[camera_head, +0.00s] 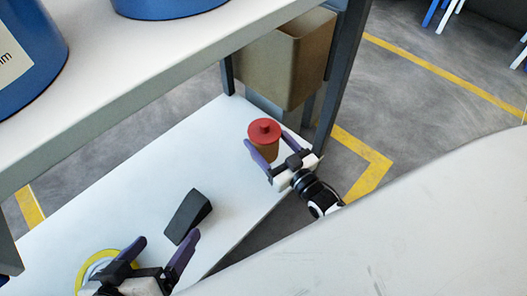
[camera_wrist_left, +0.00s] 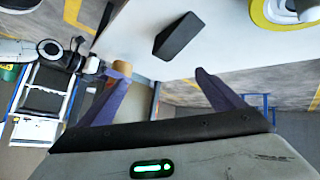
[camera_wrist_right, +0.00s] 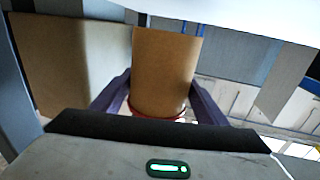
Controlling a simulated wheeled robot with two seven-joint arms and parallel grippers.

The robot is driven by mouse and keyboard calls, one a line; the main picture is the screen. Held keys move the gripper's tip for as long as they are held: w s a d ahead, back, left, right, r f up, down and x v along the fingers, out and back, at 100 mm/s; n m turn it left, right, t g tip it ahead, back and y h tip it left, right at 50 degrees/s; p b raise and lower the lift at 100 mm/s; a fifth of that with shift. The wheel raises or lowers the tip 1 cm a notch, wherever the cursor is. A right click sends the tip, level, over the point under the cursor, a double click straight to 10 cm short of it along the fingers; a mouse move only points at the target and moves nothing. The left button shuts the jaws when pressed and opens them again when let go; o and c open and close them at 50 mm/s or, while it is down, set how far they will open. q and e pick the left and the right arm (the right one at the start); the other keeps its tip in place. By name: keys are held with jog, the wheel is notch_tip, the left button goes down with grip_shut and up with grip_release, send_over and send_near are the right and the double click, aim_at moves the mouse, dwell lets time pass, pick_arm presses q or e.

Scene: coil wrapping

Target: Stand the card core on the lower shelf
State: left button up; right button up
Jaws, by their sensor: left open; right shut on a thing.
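The card core (camera_head: 266,151) is a brown tube with a red knobbed cap, near the far right end of the white lower shelf (camera_head: 150,170). My right gripper (camera_head: 263,145) is shut on it, a finger on each side. In the right wrist view the brown tube (camera_wrist_right: 163,68) sits between the purple fingers, its red rim low in the picture. It looks upright; I cannot tell whether its base touches the shelf. My left gripper (camera_head: 166,243) is open and empty at the shelf's near end. Part of the core (camera_wrist_left: 122,67) shows in the left wrist view.
A black wedge (camera_head: 187,215) and a yellow-and-white ring (camera_head: 84,272) lie on the lower shelf. A tan bin (camera_head: 285,62) stands beyond its far end, by a dark post (camera_head: 345,70). Blue coils (camera_head: 40,60) sit on the upper shelf (camera_head: 130,60). A white surface (camera_head: 400,240) fills the lower right.

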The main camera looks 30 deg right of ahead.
notch_tip(320, 180, down, 3)
jog(key=shift+f+b, duration=0.15)
jog(key=shift+b, duration=0.85)
jog(key=shift+f, duration=0.35)
jog(key=shift+r, duration=0.15)
jog(key=o, duration=1.1)
pick_arm(q)
jog(key=shift+w+d+r+t+h, duration=0.15)
jog(key=shift+d+r+h, duration=0.15)
jog(key=shift+r, duration=0.2)
jog(key=shift+s+d+r+t+h, duration=0.1)
jog(key=shift+d+r+t+h, duration=0.15)
jog(key=shift+r, duration=0.25)
